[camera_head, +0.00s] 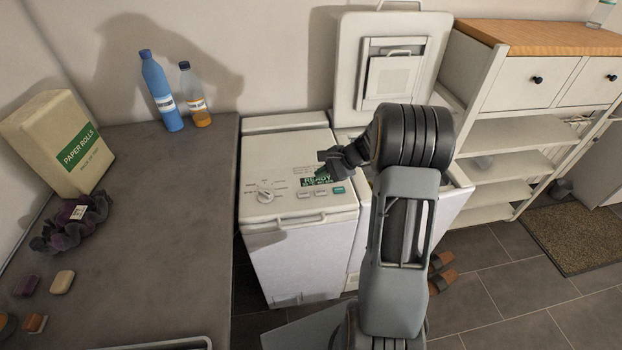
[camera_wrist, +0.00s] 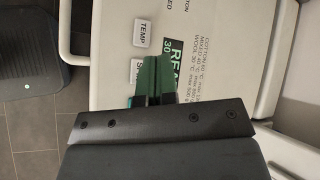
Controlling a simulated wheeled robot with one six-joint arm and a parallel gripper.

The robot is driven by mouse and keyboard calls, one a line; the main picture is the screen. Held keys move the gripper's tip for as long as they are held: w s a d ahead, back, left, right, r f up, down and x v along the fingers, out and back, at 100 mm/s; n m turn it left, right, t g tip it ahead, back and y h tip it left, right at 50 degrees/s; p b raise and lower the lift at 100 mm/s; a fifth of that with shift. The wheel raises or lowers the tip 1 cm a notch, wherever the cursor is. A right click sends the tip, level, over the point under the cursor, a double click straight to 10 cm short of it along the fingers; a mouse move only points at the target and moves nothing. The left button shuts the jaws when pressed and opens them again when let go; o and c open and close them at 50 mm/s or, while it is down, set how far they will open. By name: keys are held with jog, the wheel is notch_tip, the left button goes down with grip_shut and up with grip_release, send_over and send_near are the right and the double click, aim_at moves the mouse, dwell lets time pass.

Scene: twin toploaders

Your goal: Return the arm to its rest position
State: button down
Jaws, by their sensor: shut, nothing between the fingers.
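My gripper (camera_head: 328,160) is at the end of my bent arm, above the top panel of the left toploader (camera_head: 262,160). In the wrist view its fingers (camera_wrist: 153,75) are together with nothing between them. That toploader's lid is down, and its green display (camera_head: 316,181) reads READY. The wrist view shows the same panel (camera_wrist: 230,30) with printed text and a TEMP button, partly covered by the fingers. The right toploader (camera_head: 455,190) has its lid (camera_head: 408,30) raised against the wall. My arm hides much of its opening and front.
A grey counter (camera_head: 175,240) at left holds a paper rolls pack (camera_head: 62,143), a blue bottle (camera_head: 162,90), an orange-filled bottle (camera_head: 195,97), dark cloth (camera_head: 75,222) and soaps. A white shelf unit (camera_head: 510,160) stands right. Brown slippers (camera_head: 441,270) lie on the tiled floor.

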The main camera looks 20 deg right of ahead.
jog(key=s+f, duration=0.1)
jog(key=s+f+n+g, duration=0.1)
jog(key=shift+s+f+h, duration=0.1)
jog(key=shift+s+h, duration=0.2)
jog(key=s+a+r+n+h, duration=0.3)
jog(key=s+a+r+n, duration=0.1)
jog(key=s+r+n, duration=0.3)
jog(key=s+a+r+n+h, duration=0.4)
jog(key=s+r+n, duration=0.3)
jog(key=s, duration=0.5)
jog(key=shift+a+r+t, duration=0.4)
jog(key=shift+a+r, duration=0.25)
jog(key=shift+r, duration=0.1)
jog(key=shift+d, duration=0.15)
